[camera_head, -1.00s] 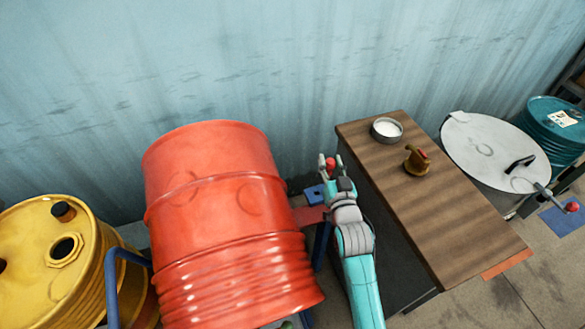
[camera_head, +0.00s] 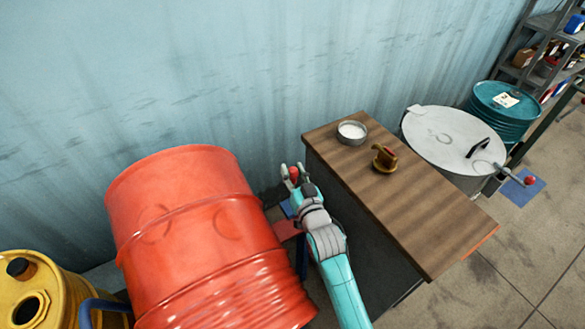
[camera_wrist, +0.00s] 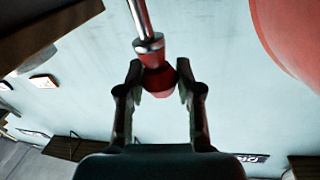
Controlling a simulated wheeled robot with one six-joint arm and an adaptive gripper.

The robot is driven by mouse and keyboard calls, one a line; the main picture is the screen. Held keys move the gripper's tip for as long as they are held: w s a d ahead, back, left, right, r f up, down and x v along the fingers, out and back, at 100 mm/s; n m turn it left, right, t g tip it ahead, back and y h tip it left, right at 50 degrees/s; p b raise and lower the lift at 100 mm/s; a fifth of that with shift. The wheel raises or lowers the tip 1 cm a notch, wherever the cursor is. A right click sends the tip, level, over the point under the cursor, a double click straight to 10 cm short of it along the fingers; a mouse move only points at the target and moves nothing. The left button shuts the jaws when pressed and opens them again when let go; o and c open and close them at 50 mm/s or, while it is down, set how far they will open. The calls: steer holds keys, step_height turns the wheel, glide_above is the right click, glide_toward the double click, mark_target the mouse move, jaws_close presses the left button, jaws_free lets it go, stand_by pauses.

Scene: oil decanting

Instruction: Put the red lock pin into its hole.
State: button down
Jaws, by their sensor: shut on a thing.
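The red lock pin shows as a red knob (camera_wrist: 157,77) with a bright metal shaft (camera_wrist: 140,18) in the wrist view. My gripper (camera_wrist: 158,85) is shut on the knob, and the shaft points away from the fingers toward the top of that view. In the head view my gripper (camera_head: 291,176) holds the small red knob (camera_head: 294,174) between the red drum and the wooden-topped table. The pin's hole cannot be made out in either view.
The tilted red drum (camera_head: 185,220) stands left of my arm, with a yellow drum (camera_head: 60,290) beyond. The table (camera_head: 400,205), at right, bears a round tin (camera_head: 352,132) and a brass fitting (camera_head: 385,157). A lidded vessel (camera_head: 450,135) stands farther right.

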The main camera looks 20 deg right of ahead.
mark_target(293, 181)
steer(key=shift+f, duration=1.85)
steer(key=shift+f, duration=4.1)
steer(key=c, duration=0.7)
jaws_free()
steer(key=s, duration=1.2)
